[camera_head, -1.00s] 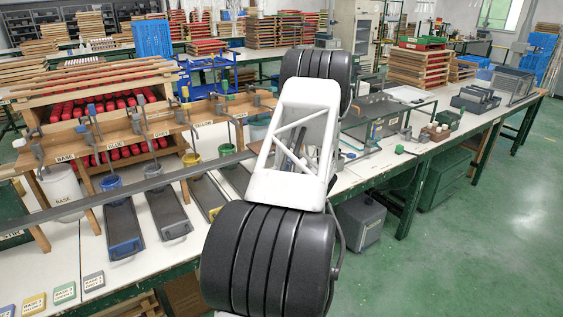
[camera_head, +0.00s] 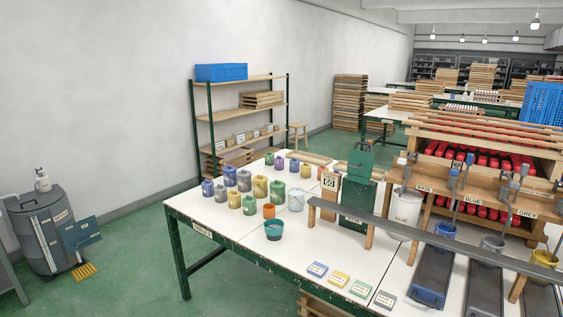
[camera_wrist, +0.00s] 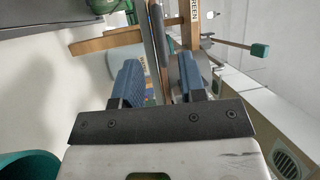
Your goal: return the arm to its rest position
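My gripper (camera_wrist: 159,82) shows in the wrist view as two blue ribbed fingers on a dark mounting bar. The fingers stand apart with a gap between them, and I see nothing held in it. Beyond the fingers are a long grey bar and a wooden piece labelled GREEN (camera_wrist: 194,25). A green-ended handle (camera_wrist: 259,50) sticks out to the right of them. My arm and gripper are not in the head view, so the arm's whole pose is hidden.
In the head view, a white-topped table (camera_head: 240,264) carries several paint pots (camera_head: 260,187), an orange cup (camera_head: 269,211), a teal pot (camera_head: 274,230) and a grey rail (camera_head: 420,236). Dark troughs (camera_head: 433,275) stand at right. Green floor (camera_head: 130,262) is open at left.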

